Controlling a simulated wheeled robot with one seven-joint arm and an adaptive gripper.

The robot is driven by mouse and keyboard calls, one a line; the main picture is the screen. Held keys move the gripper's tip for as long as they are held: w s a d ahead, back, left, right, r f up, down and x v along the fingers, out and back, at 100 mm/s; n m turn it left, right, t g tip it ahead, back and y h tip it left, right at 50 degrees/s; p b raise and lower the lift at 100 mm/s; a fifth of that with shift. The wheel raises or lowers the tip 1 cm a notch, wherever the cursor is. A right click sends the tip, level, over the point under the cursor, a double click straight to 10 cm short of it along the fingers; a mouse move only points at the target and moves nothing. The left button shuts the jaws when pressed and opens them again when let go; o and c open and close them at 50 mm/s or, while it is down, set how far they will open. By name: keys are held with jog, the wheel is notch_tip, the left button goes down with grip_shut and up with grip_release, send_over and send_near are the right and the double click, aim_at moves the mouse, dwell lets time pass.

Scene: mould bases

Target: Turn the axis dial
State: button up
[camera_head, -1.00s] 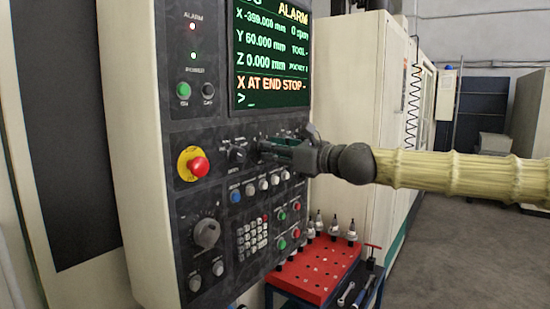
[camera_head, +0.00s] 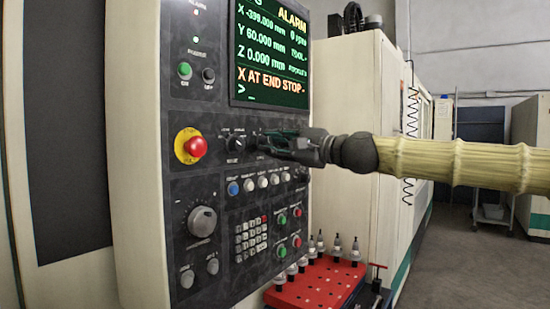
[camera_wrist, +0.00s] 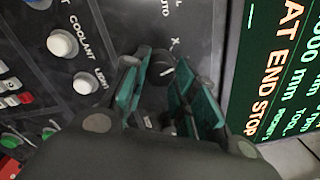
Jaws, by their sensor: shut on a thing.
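The axis dial is a small black knob; it shows in the wrist view (camera_wrist: 160,72) between my gripper's teal finger pads, with an "X" mark printed close by. My gripper (camera_wrist: 155,85) is shut on the dial, its fingers on either side of it. In the head view, my gripper (camera_head: 264,144) reaches in from the right to the control panel (camera_head: 215,118), and its fingers hide most of the dial. I cannot read which mark the dial points at.
The screen (camera_head: 270,50) above reads ALARM and "X AT END STOP". Another black dial (camera_head: 236,144) sits just left of my fingers. The red emergency button (camera_head: 196,146) is farther left. Several push buttons (camera_head: 262,181) are just below. A red tool rack (camera_head: 310,285) stands lower right.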

jog(key=n+b, duration=0.3)
jog(key=n, duration=0.2)
jog(key=shift+f+y+b, duration=0.1)
jog(key=shift+y+b, duration=0.2)
jog(key=shift+b, duration=0.05)
jog(key=shift+n, duration=0.4)
jog(key=o, duration=1.1)
jog(key=shift+d, duration=0.1)
jog(key=shift+c, duration=0.2)
jog(key=r+v, duration=0.1)
jog(key=v, duration=1.1)
jog(key=shift+f, duration=0.35)
jog(key=shift+w, duration=0.15)
